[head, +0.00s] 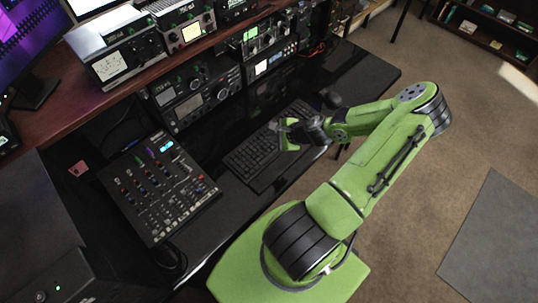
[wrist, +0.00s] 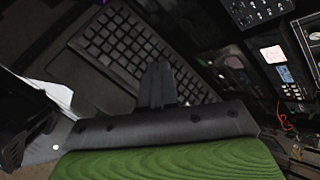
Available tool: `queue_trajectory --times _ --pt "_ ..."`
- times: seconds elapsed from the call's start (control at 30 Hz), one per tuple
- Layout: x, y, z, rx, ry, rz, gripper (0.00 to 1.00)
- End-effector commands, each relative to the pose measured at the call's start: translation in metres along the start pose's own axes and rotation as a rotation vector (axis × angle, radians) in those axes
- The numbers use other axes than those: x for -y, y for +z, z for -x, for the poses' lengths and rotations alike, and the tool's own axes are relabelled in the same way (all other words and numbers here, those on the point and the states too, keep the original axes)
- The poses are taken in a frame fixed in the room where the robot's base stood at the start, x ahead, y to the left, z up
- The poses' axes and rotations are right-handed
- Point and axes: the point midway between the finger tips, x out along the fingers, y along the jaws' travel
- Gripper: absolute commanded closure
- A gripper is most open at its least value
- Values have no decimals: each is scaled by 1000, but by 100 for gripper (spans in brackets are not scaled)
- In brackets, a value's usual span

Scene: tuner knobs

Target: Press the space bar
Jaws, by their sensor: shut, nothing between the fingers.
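The black keyboard (head: 253,157) lies on the dark desk, left of and beneath my gripper (head: 278,127) in the head view. It also shows in the wrist view (wrist: 122,42), running diagonally, with a smooth dark strip along its left edge. In the wrist view my gripper (wrist: 158,68) is shut and empty, its dark fingers together in front of the keyboard. The fingers and gripper body hide part of the keys. I cannot pick out the space bar clearly, nor tell whether the fingertips touch a key.
A mixer (head: 158,188) with sliders and knobs sits left of the keyboard. Radio units (head: 195,92) stand behind it, under a wooden shelf (head: 60,118) bearing more equipment. Bare glossy desk (head: 345,75) lies to the right of the keyboard.

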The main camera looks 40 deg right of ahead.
Motion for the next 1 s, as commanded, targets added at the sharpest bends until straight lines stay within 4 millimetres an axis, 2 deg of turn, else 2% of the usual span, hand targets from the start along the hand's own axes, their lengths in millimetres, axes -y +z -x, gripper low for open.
queue_trajectory --times 0.6,1.0 --pt "-43 -42 -58 1 2 2 100" --pt "-44 -44 -60 0 2 2 100"
